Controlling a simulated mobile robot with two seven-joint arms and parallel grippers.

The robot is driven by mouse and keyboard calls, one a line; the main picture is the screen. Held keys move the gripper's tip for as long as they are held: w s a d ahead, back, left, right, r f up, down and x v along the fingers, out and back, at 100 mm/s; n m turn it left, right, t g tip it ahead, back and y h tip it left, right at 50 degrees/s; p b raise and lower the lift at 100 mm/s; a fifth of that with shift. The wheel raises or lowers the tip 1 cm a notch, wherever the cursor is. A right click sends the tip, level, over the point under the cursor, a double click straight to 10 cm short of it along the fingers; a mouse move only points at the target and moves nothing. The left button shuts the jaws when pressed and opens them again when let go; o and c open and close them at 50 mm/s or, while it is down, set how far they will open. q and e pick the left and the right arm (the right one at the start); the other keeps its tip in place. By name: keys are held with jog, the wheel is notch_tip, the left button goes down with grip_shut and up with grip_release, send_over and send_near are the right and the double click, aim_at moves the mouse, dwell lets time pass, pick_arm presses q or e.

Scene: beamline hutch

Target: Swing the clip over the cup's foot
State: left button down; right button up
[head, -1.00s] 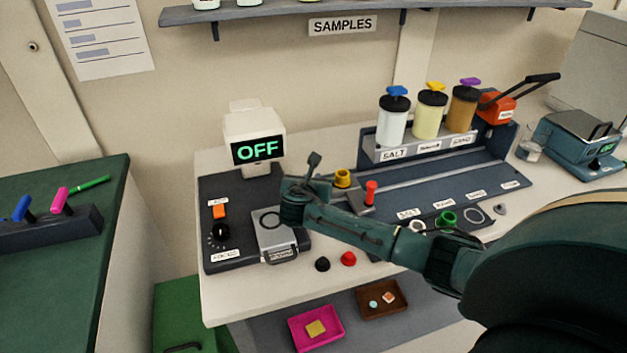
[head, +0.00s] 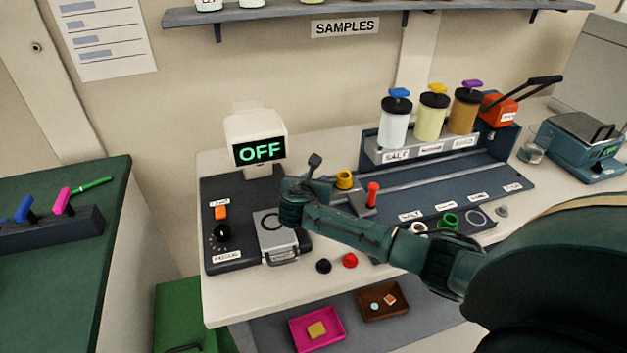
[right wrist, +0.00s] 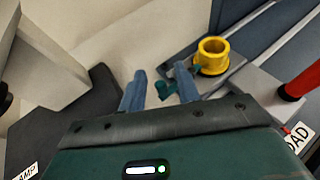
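The yellow cup (head: 343,180) stands upright on a grey carriage (head: 358,201). In the right wrist view the cup (right wrist: 212,56) is just right of my fingers. A small teal clip (right wrist: 165,90) shows there, with its knobbed end between the fingers and part hidden behind the right finger. I cannot tell whether it touches the cup's foot. My right gripper (right wrist: 160,88) is open, its two blue-grey fingers apart around the clip's end, with no visible grip. In the head view the right gripper (head: 297,197) is left of the cup. My left gripper is not in view.
A red handle (head: 372,193) rises right of the cup. The control box (head: 237,245) with the OFF display (head: 259,151) is at the left. Black and red caps (head: 350,261) lie in front. Sample jars (head: 394,122) stand behind on the right.

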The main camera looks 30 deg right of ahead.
jog(key=v, duration=1.3)
jog(key=shift+a, duration=0.1)
